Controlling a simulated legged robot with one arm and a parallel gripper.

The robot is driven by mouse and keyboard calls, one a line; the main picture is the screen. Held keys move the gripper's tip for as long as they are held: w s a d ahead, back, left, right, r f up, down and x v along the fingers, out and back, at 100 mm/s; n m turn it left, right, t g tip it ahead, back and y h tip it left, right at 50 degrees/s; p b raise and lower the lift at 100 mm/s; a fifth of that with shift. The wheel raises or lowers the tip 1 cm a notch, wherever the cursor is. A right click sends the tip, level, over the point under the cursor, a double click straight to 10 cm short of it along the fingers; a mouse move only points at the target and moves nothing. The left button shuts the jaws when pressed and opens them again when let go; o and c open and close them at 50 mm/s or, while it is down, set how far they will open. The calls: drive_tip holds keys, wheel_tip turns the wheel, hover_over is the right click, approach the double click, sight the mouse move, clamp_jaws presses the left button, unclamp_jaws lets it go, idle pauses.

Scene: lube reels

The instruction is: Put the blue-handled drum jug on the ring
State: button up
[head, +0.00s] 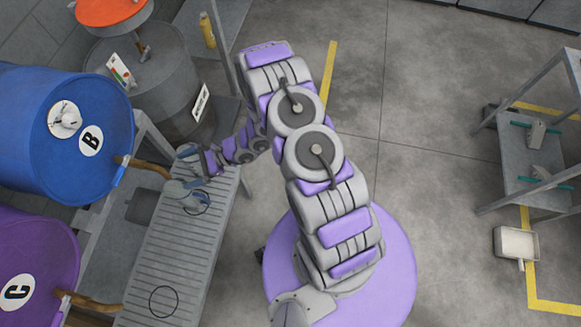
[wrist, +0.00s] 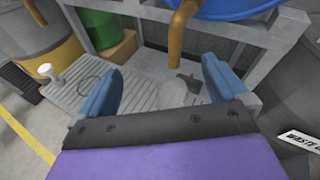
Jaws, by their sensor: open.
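My gripper (head: 187,168) is over the slatted grey bench (head: 190,240), on its far part near the blue drum. In the wrist view its two blue fingers (wrist: 160,70) are spread apart, with nothing held. A pale grey jug (wrist: 174,94) stands on the bench beyond and between the fingers, partly hidden by the gripper's dark edge. It also shows in the head view (head: 177,193), just below the gripper. A blue handle cannot be made out on it. One dark ring (head: 163,301) is marked on the near part of the bench, empty. Another ring (head: 197,203) shows beside the jug.
Blue drum B (head: 100,105) and purple drum C (head: 45,262) lie left of the bench, their brown taps (head: 150,167) reaching over it. A grey drum (head: 165,85) stands behind. A grey shelf unit (head: 535,150) is at the right.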

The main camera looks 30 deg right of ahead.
drive_tip(key=s+a+r+n+g, duration=0.1)
drive_tip(key=s+r+n+g, duration=0.25)
drive_tip(key=r, duration=0.45)
drive_tip(key=s+a+r+n+g, duration=0.15)
drive_tip(key=r+n, duration=0.25)
drive_tip(key=r, duration=0.4)
drive_tip(key=s+d+r+n+g+h, duration=0.3)
drive_tip(key=s+d+r+n, duration=0.15)
drive_tip(key=s+r, duration=0.35)
drive_tip(key=s+d+r+n+t+h, duration=0.1)
drive_tip(key=s+d+r+n+h, duration=0.2)
drive_tip(key=s+d+r+h, duration=0.2)
drive_tip(key=s+d+r+n+t+h, duration=0.1)
drive_tip(key=s+d+r+n+h, duration=0.2)
drive_tip(key=s+d, duration=0.9)
drive_tip(key=d+r+h, duration=0.1)
drive_tip(key=d+h, duration=0.2)
drive_tip(key=d, duration=0.1)
drive_tip(key=shift+s+r+n+t+h, duration=0.15)
drive_tip(key=shift+r+n+t+h, duration=0.15)
drive_tip(key=shift+r+n+t, duration=0.1)
drive_tip(key=shift+a, duration=0.1)
